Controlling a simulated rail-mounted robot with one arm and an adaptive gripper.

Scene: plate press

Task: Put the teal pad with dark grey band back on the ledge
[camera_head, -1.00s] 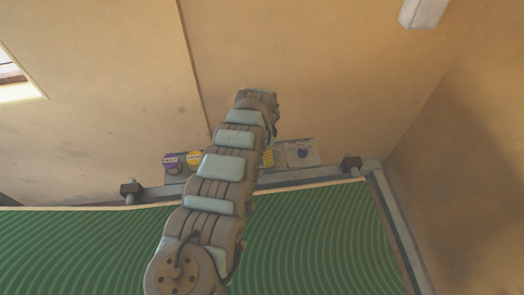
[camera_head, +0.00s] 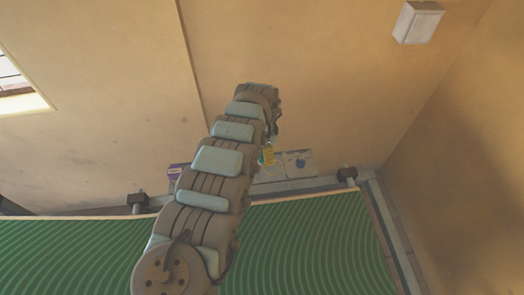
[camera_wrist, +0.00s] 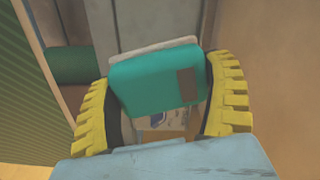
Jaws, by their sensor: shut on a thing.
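The teal pad (camera_wrist: 150,80) shows in the wrist view, with its dark grey band (camera_wrist: 188,84), which looks brownish here, near its right side. A pale layer shows along its far edge. My gripper (camera_wrist: 160,95) has its yellow ribbed fingers on both sides of the pad and is shut on it. The grey ledge (camera_head: 298,167) at the foot of the back wall is partly hidden behind my arm.
A purple item (camera_head: 175,170) lies left of my arm, and a pale plate with a blue spot (camera_head: 300,161) lies right of it. A wall meets the right side.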

